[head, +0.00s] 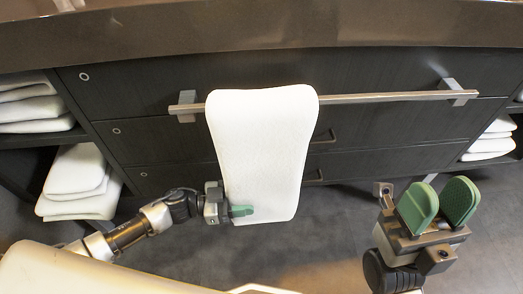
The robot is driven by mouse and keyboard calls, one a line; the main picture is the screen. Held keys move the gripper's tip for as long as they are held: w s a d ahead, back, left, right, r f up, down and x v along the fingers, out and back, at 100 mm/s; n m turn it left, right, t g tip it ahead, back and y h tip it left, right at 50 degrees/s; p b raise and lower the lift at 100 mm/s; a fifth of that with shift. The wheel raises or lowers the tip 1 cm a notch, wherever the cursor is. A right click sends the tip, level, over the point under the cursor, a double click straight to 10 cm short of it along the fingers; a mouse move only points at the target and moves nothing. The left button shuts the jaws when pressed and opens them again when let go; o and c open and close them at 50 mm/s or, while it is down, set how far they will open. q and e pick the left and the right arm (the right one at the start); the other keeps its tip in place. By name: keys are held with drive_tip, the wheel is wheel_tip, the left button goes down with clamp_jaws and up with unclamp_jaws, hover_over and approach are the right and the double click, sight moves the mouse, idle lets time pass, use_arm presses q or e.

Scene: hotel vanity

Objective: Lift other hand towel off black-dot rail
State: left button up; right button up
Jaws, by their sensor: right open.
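A white hand towel (262,145) hangs over the metal rail (385,97) on the front of the dark drawers, left of the rail's middle. I see no black dot on the rail. My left gripper (240,211) is at the towel's lower left edge, with a green finger in front of the cloth. Any other finger is hidden, so I cannot tell whether it grips the towel. My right gripper (439,204) is open and empty, to the right of the towel and apart from it, with its green fingers spread.
Folded white towels lie on open shelves at the left (80,182) and right (490,140). A brown countertop (260,28) runs above the drawers. The drawers have dark handles behind and beside the towel. Grey floor is free between the towel and my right gripper.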

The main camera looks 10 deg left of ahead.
use_arm(q)
clamp_jaws()
drive_tip(key=shift+r, duration=0.15)
